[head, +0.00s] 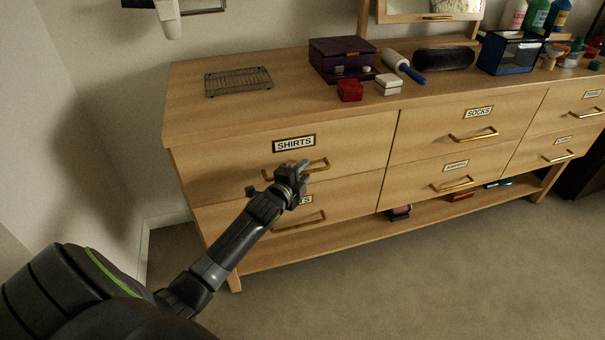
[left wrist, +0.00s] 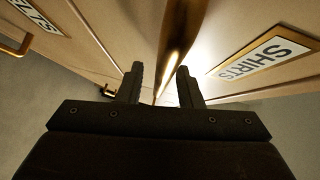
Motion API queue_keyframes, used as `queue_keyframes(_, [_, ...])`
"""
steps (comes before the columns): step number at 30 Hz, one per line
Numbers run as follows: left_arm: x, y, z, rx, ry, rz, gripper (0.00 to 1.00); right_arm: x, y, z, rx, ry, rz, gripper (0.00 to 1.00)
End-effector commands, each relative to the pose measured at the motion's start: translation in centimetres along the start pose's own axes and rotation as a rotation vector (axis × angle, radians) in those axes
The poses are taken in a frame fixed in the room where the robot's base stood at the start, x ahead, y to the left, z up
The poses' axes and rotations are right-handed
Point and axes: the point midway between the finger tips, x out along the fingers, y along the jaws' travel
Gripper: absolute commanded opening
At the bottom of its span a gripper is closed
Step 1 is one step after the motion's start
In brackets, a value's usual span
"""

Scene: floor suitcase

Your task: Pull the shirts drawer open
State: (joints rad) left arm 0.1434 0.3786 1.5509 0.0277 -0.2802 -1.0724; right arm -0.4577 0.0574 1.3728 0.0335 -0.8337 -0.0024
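The shirts drawer (head: 345,143) is the top left drawer of a wooden dresser, with a SHIRTS label (head: 294,143) that also shows in the left wrist view (left wrist: 262,58). Its front looks flush with the dresser. Its brass handle (head: 318,165) is a bar across the drawer front. My left gripper (head: 304,172) is at the handle, covering its middle in the head view. In the left wrist view the handle (left wrist: 182,25) runs between the two open fingers (left wrist: 161,88), with a gap showing beside the left finger. My right gripper is not in view.
Below is another drawer with a brass handle (head: 300,221), partly behind my left arm. On the dresser top stand a wire rack (head: 238,82), a purple box (head: 341,58), a red box (head: 350,91) and a lint roller (head: 405,68). The carpet (head: 420,285) in front is clear.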

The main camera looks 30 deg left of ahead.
Motion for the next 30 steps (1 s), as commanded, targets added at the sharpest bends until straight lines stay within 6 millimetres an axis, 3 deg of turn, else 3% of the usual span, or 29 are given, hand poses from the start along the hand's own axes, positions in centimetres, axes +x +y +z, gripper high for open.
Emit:
queue_keyframes(8, [0.08,0.01,-0.01,-0.001,0.000,0.000,0.31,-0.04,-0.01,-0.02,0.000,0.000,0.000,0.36])
queue_keyframes(15, [0.06,0.01,-0.01,-0.001,0.000,0.000,0.00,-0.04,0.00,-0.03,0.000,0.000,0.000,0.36])
queue_keyframes(30, [0.29,0.01,0.26,-0.001,-0.001,0.001,0.00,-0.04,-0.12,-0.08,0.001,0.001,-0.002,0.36])
